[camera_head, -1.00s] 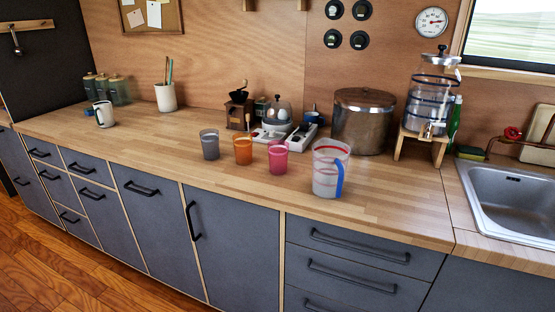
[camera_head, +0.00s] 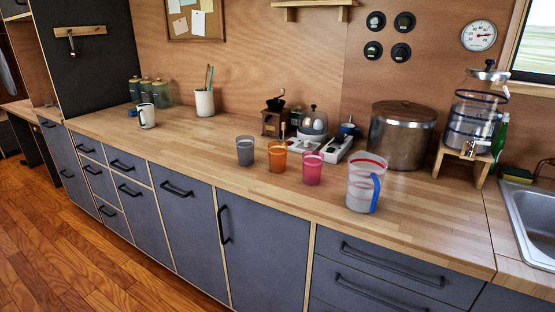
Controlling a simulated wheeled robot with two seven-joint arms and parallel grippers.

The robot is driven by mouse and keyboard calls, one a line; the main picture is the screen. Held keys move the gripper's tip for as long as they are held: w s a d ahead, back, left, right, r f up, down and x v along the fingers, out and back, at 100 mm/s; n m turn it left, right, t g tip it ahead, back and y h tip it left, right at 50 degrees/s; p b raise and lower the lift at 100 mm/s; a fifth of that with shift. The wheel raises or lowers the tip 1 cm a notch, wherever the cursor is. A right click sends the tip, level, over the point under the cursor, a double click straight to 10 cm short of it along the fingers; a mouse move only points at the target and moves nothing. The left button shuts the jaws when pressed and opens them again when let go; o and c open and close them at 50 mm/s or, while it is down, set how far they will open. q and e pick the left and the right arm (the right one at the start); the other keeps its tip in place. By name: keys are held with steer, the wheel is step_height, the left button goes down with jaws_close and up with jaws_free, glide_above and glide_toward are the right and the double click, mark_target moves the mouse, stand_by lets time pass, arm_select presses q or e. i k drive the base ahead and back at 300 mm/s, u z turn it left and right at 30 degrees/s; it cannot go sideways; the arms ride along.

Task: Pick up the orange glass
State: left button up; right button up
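The orange glass (camera_head: 277,157) stands upright on the wooden counter (camera_head: 210,145), in the middle of a short row. A grey glass (camera_head: 245,151) stands just left of it and a pink glass (camera_head: 312,168) just right of it. No gripper touches the orange glass, and its visible side is unobstructed. Neither of my grippers shows in the head view.
A clear pitcher (camera_head: 362,190) with a blue handle stands right of the pink glass. Behind the glasses are a coffee grinder (camera_head: 275,121) and a large metal pot (camera_head: 402,138). A white mug (camera_head: 146,116) stands far left. The counter front is clear.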

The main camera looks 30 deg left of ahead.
mark_target(276, 150)
steer(key=u, duration=0.7)
steer(key=i, duration=1.25)
steer(key=z, duration=0.05)
